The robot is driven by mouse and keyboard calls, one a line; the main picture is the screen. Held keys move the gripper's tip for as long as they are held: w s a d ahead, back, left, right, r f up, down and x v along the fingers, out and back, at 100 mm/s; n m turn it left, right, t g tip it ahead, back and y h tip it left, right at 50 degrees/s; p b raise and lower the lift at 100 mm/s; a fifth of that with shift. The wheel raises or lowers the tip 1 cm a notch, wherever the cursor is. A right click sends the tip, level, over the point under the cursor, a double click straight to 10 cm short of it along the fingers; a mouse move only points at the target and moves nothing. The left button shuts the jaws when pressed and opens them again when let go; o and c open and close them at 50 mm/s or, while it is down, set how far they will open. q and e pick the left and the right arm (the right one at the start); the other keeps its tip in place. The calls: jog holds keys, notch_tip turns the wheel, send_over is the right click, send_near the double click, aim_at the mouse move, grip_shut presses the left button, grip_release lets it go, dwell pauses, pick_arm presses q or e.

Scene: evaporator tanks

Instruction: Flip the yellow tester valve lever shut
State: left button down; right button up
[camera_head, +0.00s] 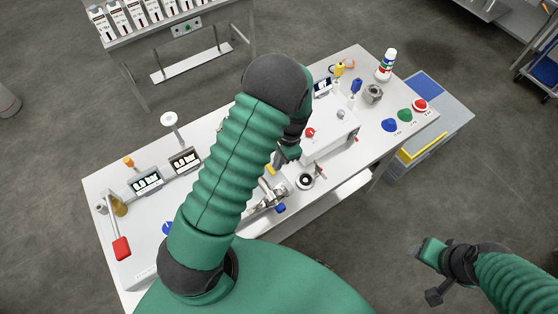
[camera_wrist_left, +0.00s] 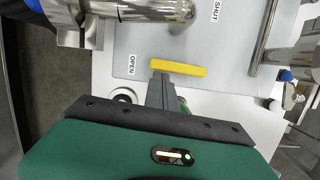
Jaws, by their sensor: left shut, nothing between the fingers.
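The yellow tester valve lever (camera_wrist_left: 178,68) lies crosswise on a pale panel in the left wrist view, beside the OPEN label (camera_wrist_left: 131,65). The SHUT label (camera_wrist_left: 215,11) is farther up the panel. In the head view a small part of the lever (camera_head: 270,170) shows beside my left gripper (camera_head: 284,158). My left gripper is shut and empty, and its fingertips (camera_wrist_left: 160,82) are close to the lever's near side, toward its OPEN end. I cannot tell whether they touch it. My right gripper (camera_head: 432,262) is off the table at lower right; its jaws are unclear.
Metal piping (camera_wrist_left: 150,10) runs along the panel's top left in the wrist view. On the white table (camera_head: 400,128) stand a white box (camera_head: 330,135), a red-handled lever (camera_head: 122,248), displays (camera_head: 146,182) and coloured buttons (camera_head: 405,116). My left arm hides the table's middle.

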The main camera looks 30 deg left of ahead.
pick_arm(q)
jog(key=shift+s+m, duration=0.2)
jog(key=shift+m, duration=0.1)
jog(key=shift+s+a+m+y, duration=0.1)
jog(key=shift+s+m+y, duration=0.2)
jog(key=shift+s+m, duration=0.6)
jog(key=m, duration=0.2)
jog(key=s+m+t+p, duration=0.1)
jog(key=m, duration=0.1)
jog(key=shift+s+a+y, duration=0.2)
jog(key=shift+a+y, duration=0.1)
jog(key=shift+a, duration=0.1)
jog(key=shift+s+a, duration=0.2)
jog(key=shift+s, duration=0.05)
jog(key=shift+s+a, duration=0.1)
